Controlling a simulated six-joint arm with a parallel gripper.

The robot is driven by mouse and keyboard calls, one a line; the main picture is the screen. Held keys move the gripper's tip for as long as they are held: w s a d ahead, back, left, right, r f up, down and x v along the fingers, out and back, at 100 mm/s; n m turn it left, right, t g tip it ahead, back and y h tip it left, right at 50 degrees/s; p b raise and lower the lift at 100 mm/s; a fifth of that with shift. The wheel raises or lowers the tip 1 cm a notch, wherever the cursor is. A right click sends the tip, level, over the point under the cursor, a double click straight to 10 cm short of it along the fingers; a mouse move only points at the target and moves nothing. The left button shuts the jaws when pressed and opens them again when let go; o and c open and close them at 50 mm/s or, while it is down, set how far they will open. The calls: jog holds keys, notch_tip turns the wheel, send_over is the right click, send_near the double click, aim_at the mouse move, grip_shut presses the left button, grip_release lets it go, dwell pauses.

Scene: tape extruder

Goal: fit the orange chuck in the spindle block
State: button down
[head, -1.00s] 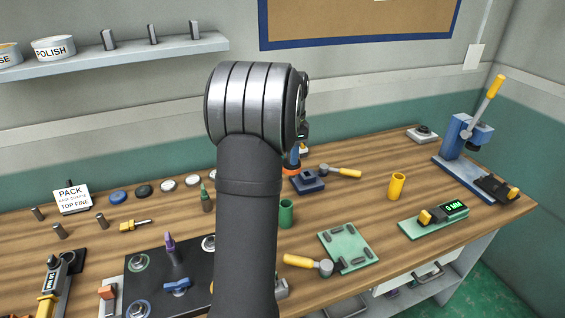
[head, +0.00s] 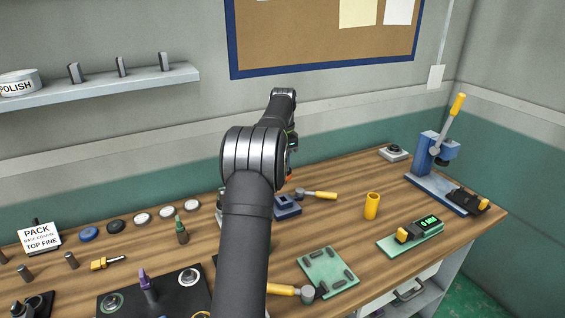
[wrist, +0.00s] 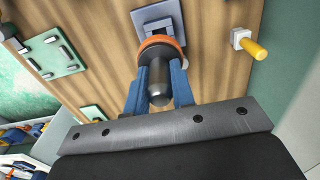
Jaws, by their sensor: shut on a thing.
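The orange chuck (wrist: 160,42) has an orange ring and a dark, round-ended shank (wrist: 158,92). In the wrist view my gripper (wrist: 160,74) is shut on it, with a blue finger on each side. The blue-grey spindle block (wrist: 143,18) lies just beyond the ring, which overlaps its edge in this view. In the head view the spindle block (head: 288,209) sits on the bench right of my arm. A sliver of orange (head: 290,178) shows above it; my arm hides the rest of my gripper. I cannot tell whether chuck and block touch.
A yellow-handled mallet (head: 318,195) lies right beside the block. A yellow cup (head: 372,206), a green pin plate (head: 329,270) and a green gauge (head: 412,238) stand nearer the right. A blue lever press (head: 436,170) stands far right. Bench between cup and press is clear.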

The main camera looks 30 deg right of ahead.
jog(key=shift+f, duration=0.1)
jog(key=shift+f, duration=2.75)
jog(key=shift+f, duration=1.8)
jog(key=c, duration=1.1)
grip_release()
jog(key=shift+c, duration=0.2)
notch_tip(320, 180, up, 18)
jog(key=shift+f, duration=0.25)
jog(key=shift+f, duration=0.1)
notch_tip(320, 180, down, 17)
jog(key=shift+f, duration=0.1)
